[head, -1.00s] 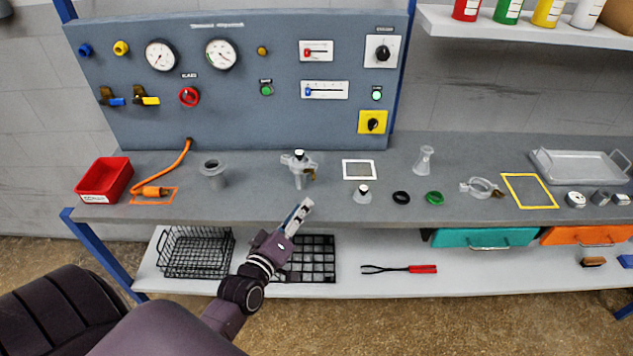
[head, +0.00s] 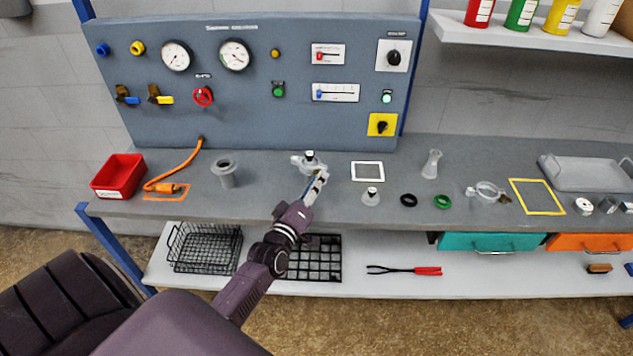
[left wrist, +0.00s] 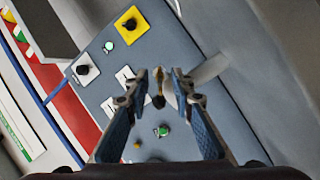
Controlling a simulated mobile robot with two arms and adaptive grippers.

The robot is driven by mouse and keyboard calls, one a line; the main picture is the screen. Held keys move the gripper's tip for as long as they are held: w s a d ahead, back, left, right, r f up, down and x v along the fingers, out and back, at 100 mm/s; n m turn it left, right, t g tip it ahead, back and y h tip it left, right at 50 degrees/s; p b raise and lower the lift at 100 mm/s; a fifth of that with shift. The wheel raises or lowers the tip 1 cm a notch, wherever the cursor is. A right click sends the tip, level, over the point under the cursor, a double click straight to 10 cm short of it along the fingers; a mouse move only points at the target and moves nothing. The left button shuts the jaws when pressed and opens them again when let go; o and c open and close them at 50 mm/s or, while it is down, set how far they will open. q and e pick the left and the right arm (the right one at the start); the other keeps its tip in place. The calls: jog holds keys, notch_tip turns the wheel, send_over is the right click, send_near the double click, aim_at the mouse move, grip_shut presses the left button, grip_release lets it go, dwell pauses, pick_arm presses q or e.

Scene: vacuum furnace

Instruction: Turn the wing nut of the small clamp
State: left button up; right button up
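The small clamp is on a grey metal fitting (head: 309,161) with a black-and-white top, standing on the bench below the panel. In the head view my left gripper (head: 317,180) is right in front of the fitting and hides the clamp and its wing nut. In the left wrist view a brass-coloured part, apparently the wing nut (left wrist: 158,74), shows between the fingertips. There my left gripper (left wrist: 155,85) is open, with one finger on each side of it. I cannot tell whether either finger touches it. My right gripper is not in view.
A grey flanged pipe (head: 225,172) stands to the left, and a small conical piece (head: 370,197) to the right. A larger ring clamp (head: 486,191) lies farther right. The control panel (head: 250,110) rises behind. The front bench strip is mostly clear.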

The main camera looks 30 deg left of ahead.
pick_arm(q)
jog(key=shift+c, duration=0.4)
grip_shut()
jog(key=m+p, duration=0.1)
jog(key=m, duration=0.1)
jog(key=shift+m, duration=0.4)
jog(key=m, duration=0.2)
jog(key=shift+m+p, duration=0.35)
jog(key=shift+m, duration=0.05)
jog(key=m, duration=0.5)
jog(key=shift+a+p, duration=0.15)
jog(key=shift+p, duration=0.25)
